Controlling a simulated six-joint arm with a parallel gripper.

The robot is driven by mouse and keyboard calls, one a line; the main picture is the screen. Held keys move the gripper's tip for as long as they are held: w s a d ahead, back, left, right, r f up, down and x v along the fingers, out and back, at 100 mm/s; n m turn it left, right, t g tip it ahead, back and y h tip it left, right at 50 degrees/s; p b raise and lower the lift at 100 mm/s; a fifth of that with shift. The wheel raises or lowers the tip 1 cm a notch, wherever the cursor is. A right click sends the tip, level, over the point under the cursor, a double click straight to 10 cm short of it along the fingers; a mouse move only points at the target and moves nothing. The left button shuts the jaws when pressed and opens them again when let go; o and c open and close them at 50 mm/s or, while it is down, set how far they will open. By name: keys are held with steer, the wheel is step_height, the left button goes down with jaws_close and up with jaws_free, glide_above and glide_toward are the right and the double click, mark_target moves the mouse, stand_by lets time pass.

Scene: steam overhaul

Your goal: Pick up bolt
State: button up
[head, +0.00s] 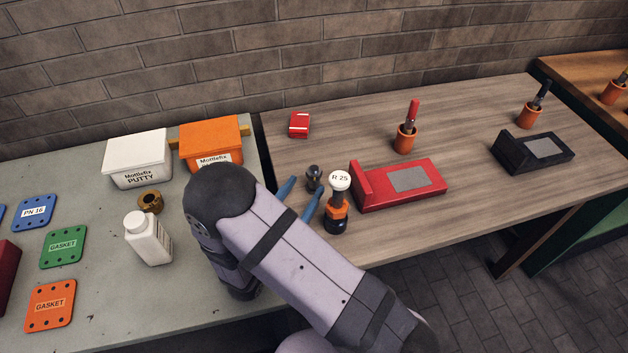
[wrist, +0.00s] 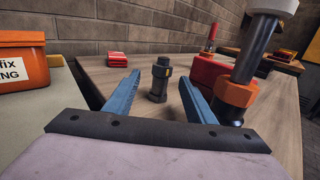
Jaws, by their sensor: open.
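A dark bolt-like piece (wrist: 159,80) stands upright on the wooden table, with a wider top and a small yellow mark. In the head view the dark piece (head: 313,176) shows just past my fingers. My gripper (wrist: 160,90) has two blue fingers spread apart, with the dark piece between and slightly beyond them, apparently untouched. In the head view my gripper (head: 300,192) is low near the table's left end, partly hidden by my arm. The right finger is close to the orange-collared stand marked R 25 (head: 338,192); I cannot tell whether they touch.
The R 25 stand also rises at the right in the wrist view (wrist: 258,50). A red block fixture (head: 400,184) lies to its right. A small red box (head: 299,124) sits behind. An orange tub (head: 211,143) and a white bottle (head: 148,238) stand on the grey table.

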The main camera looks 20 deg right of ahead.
mark_target(311, 180)
steer(key=shift+p+x, duration=0.8)
steer(key=shift+x, duration=1.45)
steer(key=shift+w+d+r, duration=0.1)
steer(key=shift+w+d, duration=0.35)
steer(key=shift+d, duration=0.15)
jaws_close()
